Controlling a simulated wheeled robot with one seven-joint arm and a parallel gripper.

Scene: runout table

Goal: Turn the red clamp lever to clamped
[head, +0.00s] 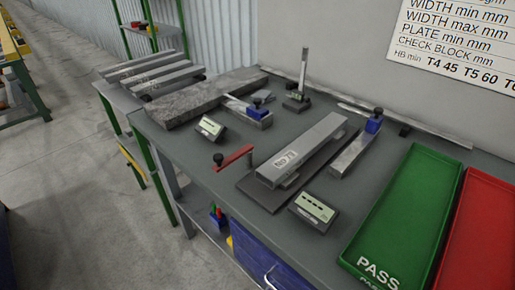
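The red clamp lever (236,157) is a flat red bar near the front left edge of the grey table. It has a dark knob (218,158) at its left end, and its right end points up and right toward the long metal bar (305,148). I cannot tell from this view whether it stands at clamped. The metal bar carries a label and lies on a dark flat plate (262,190). My gripper is not in view.
Small display boxes (211,128) (314,210) stand behind and to the right of the lever. Blue-topped gauges (258,109) (373,122) and a stone slab (207,95) lie farther back. A green PASS tray (408,220) and a red tray (485,235) fill the right side.

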